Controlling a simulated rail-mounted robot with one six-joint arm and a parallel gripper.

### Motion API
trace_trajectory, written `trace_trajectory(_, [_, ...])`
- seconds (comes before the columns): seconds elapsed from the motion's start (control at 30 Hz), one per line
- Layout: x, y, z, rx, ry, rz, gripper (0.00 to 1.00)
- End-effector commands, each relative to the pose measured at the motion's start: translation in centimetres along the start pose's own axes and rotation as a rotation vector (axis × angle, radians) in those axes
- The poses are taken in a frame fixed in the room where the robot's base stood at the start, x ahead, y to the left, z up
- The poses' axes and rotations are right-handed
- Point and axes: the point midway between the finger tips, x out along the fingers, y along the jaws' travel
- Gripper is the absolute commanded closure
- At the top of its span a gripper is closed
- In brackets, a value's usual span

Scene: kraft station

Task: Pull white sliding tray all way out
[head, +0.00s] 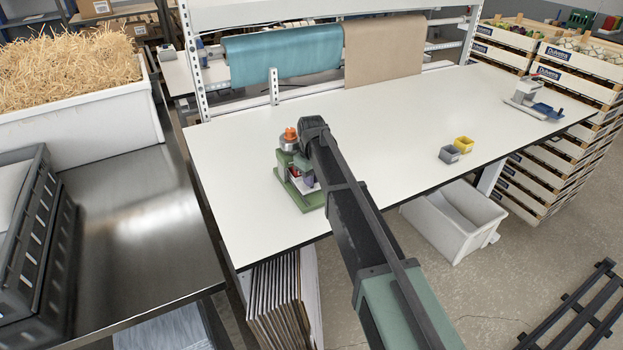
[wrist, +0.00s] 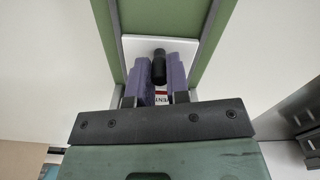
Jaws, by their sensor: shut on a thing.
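In the wrist view the white sliding tray (wrist: 134,50) lies between two green side strips with grey edges. A black knob (wrist: 159,66) stands on it. My gripper (wrist: 161,72) has its two purple-grey fingers on either side of the knob, shut on it. In the head view my arm reaches to a small green device (head: 291,192) with an orange top, on the white table. My arm hides part of the device there, and I cannot make out the tray clearly.
The white table (head: 390,125) is largely clear around the device. Teal and brown rolls hang behind. A steel table (head: 140,225) with a straw-filled white tub stands left.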

Motion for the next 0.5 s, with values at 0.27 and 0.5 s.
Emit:
trace_trajectory(0.27, [0.0, -0.1, 0.4, 0.0, 0.0, 0.0, 1.0])
trace_trajectory(0.5, [0.0, -1.4, 4.8, 0.002, 0.0, 0.0, 1.0])
